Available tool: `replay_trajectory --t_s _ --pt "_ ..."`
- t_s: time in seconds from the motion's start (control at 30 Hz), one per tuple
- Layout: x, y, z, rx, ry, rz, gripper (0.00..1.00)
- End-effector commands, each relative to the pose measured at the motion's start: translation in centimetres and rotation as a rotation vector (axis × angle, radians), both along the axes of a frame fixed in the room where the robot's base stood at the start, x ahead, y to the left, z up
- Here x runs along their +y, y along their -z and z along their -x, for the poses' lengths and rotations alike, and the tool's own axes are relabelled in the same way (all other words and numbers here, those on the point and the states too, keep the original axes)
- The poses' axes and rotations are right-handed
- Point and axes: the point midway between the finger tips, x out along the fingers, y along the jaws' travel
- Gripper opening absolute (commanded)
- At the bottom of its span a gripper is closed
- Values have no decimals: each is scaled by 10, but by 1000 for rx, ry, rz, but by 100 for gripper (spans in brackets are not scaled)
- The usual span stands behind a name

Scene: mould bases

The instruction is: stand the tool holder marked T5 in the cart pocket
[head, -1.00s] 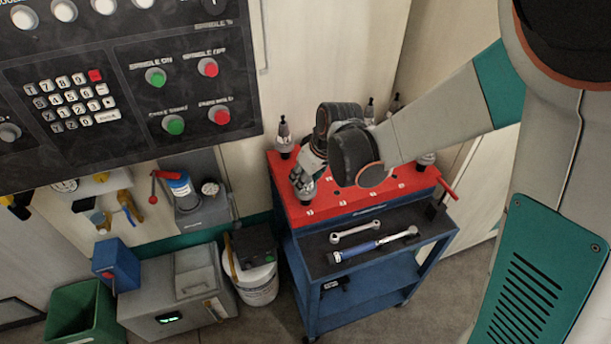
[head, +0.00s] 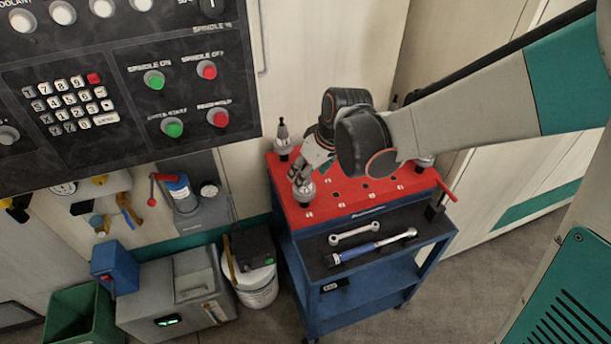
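The cart has a red top (head: 345,200) with several small pockets and pale labels too small to read. A metal tool holder (head: 304,192) is upright at the front left of this top, directly under my gripper (head: 304,178). My gripper points down, with its fingertips at the upper part of this holder. I cannot tell whether the fingers are closed on it, or whether the holder is fully seated in a pocket. No T5 mark is legible. Another tool holder (head: 283,140) stands at the back left corner. One more (head: 425,161) shows at the right, partly behind my arm.
The cart's black lower shelf (head: 370,262) bears a wrench (head: 354,234) and a blue-handled torque wrench (head: 372,245). A red handle (head: 446,190) sticks out at the right. A control panel (head: 120,85) hangs at the left. A white bucket (head: 257,287) stands beside the cart.

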Motion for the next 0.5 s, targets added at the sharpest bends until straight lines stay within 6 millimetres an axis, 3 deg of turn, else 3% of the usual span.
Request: replay_trajectory --t_s 0.3,0.5 --pt "-12 -48 18 0 -1 0 57" --pt "-17 -65 23 0 -1 0 57"
